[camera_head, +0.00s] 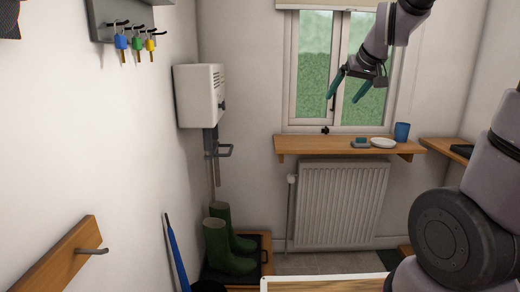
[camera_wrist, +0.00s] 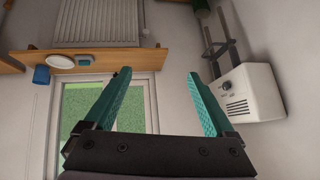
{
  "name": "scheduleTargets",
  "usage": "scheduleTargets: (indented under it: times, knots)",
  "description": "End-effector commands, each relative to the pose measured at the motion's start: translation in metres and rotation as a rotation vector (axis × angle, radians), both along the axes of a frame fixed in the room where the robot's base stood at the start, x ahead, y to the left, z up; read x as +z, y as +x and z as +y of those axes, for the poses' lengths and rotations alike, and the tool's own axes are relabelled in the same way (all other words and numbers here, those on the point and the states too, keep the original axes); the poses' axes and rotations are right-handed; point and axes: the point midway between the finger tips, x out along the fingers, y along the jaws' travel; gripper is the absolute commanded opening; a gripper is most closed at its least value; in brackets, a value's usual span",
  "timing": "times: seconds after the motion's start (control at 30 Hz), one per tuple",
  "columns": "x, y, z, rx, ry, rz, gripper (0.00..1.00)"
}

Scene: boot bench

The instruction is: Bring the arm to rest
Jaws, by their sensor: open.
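My gripper (camera_head: 348,84) is raised in front of the window in the head view, with its teal fingers spread apart. In the wrist view my gripper (camera_wrist: 158,92) is open, with nothing between its fingers. It is clear of the shelf and everything on it. Part of my arm fills the right side of the head view.
A wooden shelf (camera_head: 295,145) below the window (camera_head: 318,70) holds a blue cup (camera_head: 402,131), a white dish (camera_head: 383,143) and a small grey-green item (camera_head: 361,142). Left are a white wall box (camera_head: 198,95), hanging keys (camera_head: 137,43) and green boots (camera_head: 220,245). A radiator (camera_head: 340,203) stands below.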

Motion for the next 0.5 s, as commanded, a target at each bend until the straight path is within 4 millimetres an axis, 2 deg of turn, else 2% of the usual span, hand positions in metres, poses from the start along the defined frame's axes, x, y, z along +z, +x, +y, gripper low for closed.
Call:
scheduleTargets:
  times: [0.03,0.1,0.3,0.4,0.5]
  knots:
    - [0.012,-0.025,-0.002,-0.028,0.037,0.008,0.89]
    - [0.021,-0.060,-0.003,-0.068,0.084,0.035,0.89]
    - [0.029,-0.148,-0.005,-0.195,0.182,0.109,0.89]
    - [0.027,-0.176,-0.006,-0.247,0.206,0.135,0.89]
    - [0.024,-0.193,-0.006,-0.280,0.220,0.151,0.89]
